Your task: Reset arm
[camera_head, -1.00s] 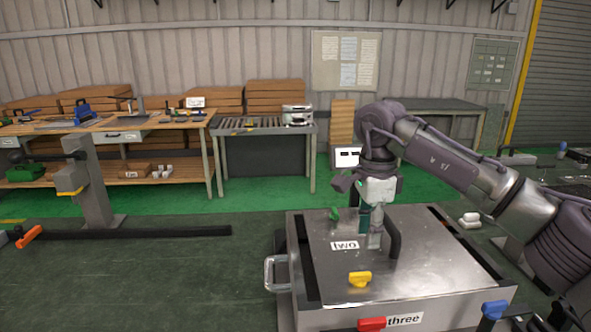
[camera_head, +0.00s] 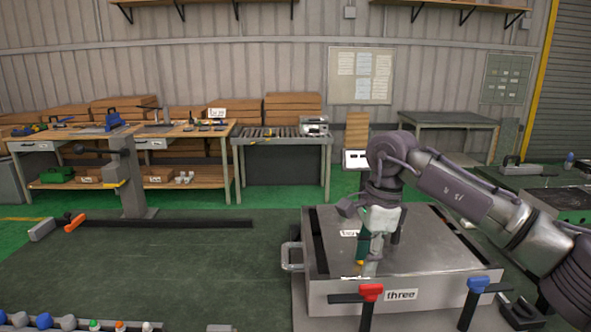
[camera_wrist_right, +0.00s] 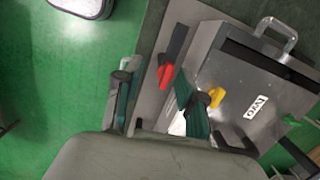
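My right gripper (camera_head: 366,262) hangs fingers-down over the near part of the metal box (camera_head: 440,262) in the head view. In the right wrist view its two green-padded fingers (camera_wrist_right: 157,108) stand apart, with nothing held between them. A yellow knob (camera_head: 360,262) is partly hidden by the gripper in the head view; in the wrist view the yellow knob (camera_wrist_right: 216,97) lies beside the right finger. A "two" label (camera_wrist_right: 256,106) is on the box top. My left gripper is not in view.
A red-handled clamp (camera_head: 371,292) and a blue-handled clamp (camera_head: 478,285) stand before the box, around a "three" label (camera_head: 401,294). A side handle (camera_head: 290,256) juts from the box. Workbenches line the back wall. Green floor at left is mostly clear.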

